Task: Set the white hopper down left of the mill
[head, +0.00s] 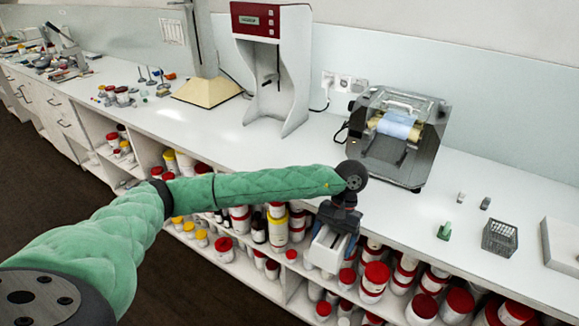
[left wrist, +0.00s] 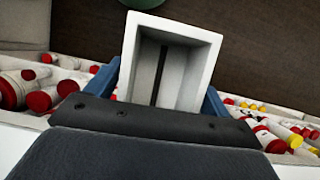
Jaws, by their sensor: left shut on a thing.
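The white hopper (head: 328,250) is a small open box. My left gripper (head: 338,224) is shut on it and holds it by its sides, in front of the bench and above the shelf of jars. In the left wrist view the hopper (left wrist: 179,80) sits between the blue fingers, its open mouth facing the camera, with a dark slot inside. The mill (head: 398,138) is a grey metal machine with rollers and a bluish sheet on top, standing on the bench behind and right of the gripper. My right gripper is not in view.
The white bench top (head: 262,150) is clear left of the mill, in front of a tall white device with a red panel (head: 255,20). Right of the mill are a green piece (head: 444,231), a wire basket (head: 500,238) and a white tray (head: 562,245). Jars fill the shelves below.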

